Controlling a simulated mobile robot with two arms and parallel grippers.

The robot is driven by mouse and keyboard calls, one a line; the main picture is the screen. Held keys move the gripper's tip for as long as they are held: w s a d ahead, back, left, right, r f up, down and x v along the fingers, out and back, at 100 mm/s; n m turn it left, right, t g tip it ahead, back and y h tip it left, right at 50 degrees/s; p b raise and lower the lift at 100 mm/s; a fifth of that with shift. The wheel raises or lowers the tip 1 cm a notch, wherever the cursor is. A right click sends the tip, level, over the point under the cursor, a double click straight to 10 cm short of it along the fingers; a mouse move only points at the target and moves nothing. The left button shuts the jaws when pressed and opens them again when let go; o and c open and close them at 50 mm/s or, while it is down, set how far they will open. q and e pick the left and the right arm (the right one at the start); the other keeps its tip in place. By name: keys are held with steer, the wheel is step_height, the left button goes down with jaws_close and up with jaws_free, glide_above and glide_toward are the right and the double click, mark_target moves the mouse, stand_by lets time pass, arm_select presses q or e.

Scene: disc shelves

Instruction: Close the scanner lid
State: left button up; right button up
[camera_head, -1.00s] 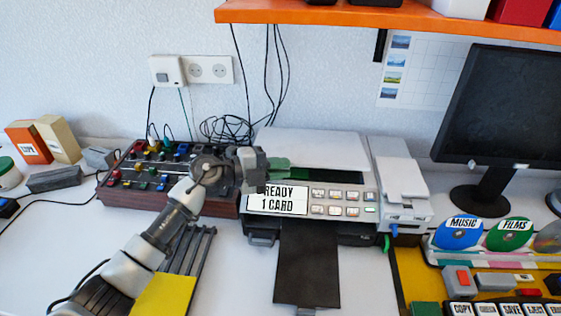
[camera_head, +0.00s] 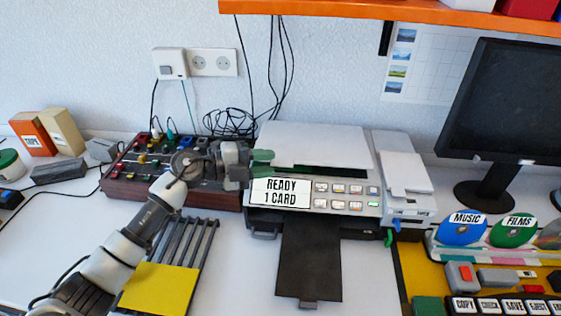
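The scanner is a grey and black machine with a front button panel (camera_head: 345,188) and a display (camera_head: 280,191) reading "READY 1 CARD". Its white lid (camera_head: 315,144) lies low and almost flat over the top. A dark green strip shows under the lid's front edge, so I cannot tell whether it is fully shut. My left gripper (camera_head: 263,164) is at the scanner's front left corner, just above the display and beside the lid. Its two green fingertips stand a little apart with nothing visible between them. Contact with the lid cannot be made out. My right gripper is out of view.
A control box (camera_head: 125,192) with coloured knobs stands left of the scanner, behind my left arm. A white unit (camera_head: 405,180) adjoins the scanner's right side. A black tray (camera_head: 310,262) juts forward. A monitor (camera_head: 505,105) and labelled discs (camera_head: 462,230) are at the right. An orange shelf (camera_head: 400,14) hangs above.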

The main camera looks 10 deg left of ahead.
arm_select(q)
steer(key=v, duration=0.6)
steer(key=shift+a, duration=0.25)
steer(key=shift+s, duration=0.1)
